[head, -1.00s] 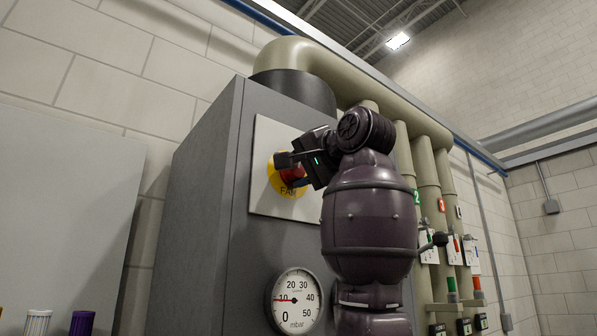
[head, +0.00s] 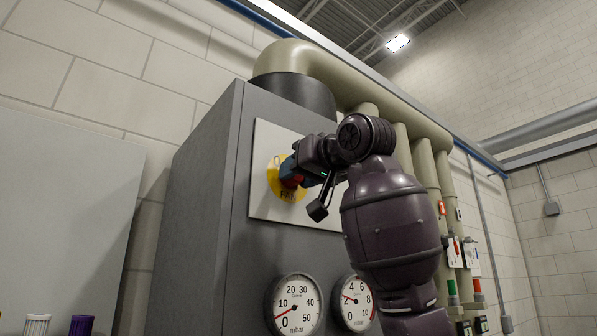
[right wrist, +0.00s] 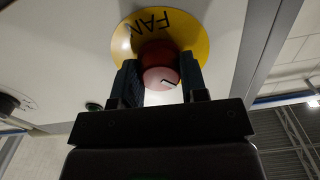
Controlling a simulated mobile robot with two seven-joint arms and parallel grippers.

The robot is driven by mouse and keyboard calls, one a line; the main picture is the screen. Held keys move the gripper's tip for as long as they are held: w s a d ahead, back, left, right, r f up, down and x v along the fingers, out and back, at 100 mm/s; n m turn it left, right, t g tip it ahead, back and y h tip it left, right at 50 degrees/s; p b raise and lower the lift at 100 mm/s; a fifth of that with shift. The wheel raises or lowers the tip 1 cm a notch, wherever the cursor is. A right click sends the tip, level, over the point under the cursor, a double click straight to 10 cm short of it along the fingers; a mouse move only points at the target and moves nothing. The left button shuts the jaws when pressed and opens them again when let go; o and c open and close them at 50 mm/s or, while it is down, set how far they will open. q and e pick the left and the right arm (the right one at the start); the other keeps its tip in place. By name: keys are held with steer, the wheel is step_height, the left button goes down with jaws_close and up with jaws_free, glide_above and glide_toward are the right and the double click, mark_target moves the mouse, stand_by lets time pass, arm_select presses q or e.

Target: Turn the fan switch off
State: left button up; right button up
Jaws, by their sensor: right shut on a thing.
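The fan switch is a red knob (right wrist: 158,68) on a round yellow plate (right wrist: 190,30) marked FAN. The plate also shows in the head view (head: 285,190), on a pale panel (head: 265,206) of a grey cabinet. My right gripper (head: 300,182) is at the knob, partly covering it in the head view. In the right wrist view its two fingers (right wrist: 159,84) stand on either side of the knob, shut on it. My left gripper is not in view.
Beige pipes (head: 425,165) with small valves stand right of the cabinet.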

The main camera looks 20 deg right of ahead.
steer(key=shift+n, duration=0.5)
steer(key=o, duration=0.9)
steer(key=shift+s, duration=0.15)
steer(key=b+v, duration=0.2)
steer(key=v, duration=0.8)
steer(key=shift+s+d, duration=0.15)
steer(key=shift+s, duration=0.15)
